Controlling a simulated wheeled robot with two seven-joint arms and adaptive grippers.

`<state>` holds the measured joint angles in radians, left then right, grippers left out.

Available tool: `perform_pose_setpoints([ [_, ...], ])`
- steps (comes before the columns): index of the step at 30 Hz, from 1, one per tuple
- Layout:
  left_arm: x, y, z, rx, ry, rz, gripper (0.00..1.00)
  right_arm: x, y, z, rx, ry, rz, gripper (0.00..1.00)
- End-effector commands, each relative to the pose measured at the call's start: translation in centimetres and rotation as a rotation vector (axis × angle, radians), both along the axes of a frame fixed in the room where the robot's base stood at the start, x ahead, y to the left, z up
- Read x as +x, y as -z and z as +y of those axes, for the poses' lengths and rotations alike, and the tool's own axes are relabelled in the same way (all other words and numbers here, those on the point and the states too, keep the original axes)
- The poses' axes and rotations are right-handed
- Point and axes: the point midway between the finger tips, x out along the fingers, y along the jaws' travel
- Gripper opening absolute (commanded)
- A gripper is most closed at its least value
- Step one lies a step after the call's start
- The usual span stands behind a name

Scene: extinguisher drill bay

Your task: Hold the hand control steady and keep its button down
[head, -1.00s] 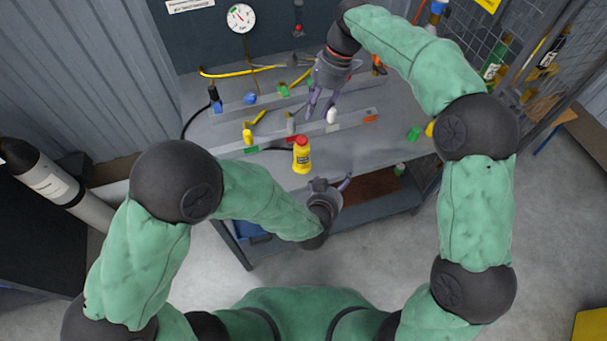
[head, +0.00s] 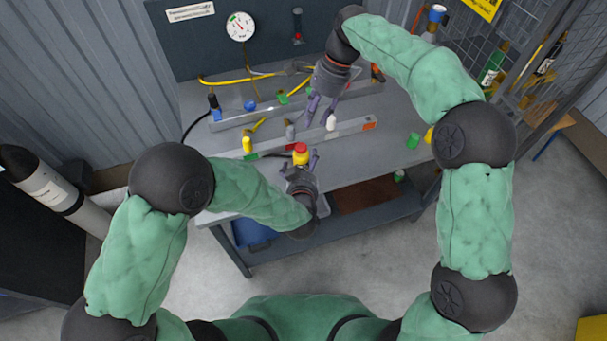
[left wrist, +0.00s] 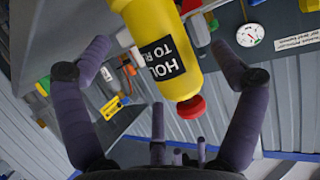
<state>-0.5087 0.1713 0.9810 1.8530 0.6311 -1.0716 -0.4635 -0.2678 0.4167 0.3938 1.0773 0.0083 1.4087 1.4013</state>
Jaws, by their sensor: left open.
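The hand control (head: 301,161) is yellow with a red button (head: 301,148) on top. It stands upright at the bench's front edge. In the left wrist view its yellow body (left wrist: 150,22), with a black-and-white label and the red button (left wrist: 190,107), lies between my fingers. My left gripper (head: 300,166) is open, with a finger on each side of the control and a visible gap on both sides. Its palm hides the control's lower part in the head view. My right gripper (head: 322,112) has its fingers apart over the bench, beside a small white bottle-shaped piece (head: 331,122).
The grey bench (head: 385,150) carries rails with small coloured pieces and a yellow hose (head: 235,81). A round gauge (head: 240,27) hangs on the back panel. A wire mesh partition stands at the right.

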Motion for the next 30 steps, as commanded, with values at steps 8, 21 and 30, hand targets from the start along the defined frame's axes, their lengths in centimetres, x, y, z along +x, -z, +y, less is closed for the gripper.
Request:
perform_pose_setpoints([
  [8, 2.3, 1.0, -0.1, 0.001, 0.000, 0.002, 0.94, 0.0, 0.0, 0.0, 0.000, 0.000, 0.000, 0.39],
  [21, 2.6, 1.1, -0.2, 0.001, 0.000, 0.001, 0.68, 0.0, 0.0, 0.0, 0.000, 0.000, 0.000, 0.39],
  [30, 2.6, 1.1, -0.2, 0.001, 0.001, 0.001, 0.10, 0.0, -0.1, 0.1, -0.007, 0.001, -0.002, 0.14],
])
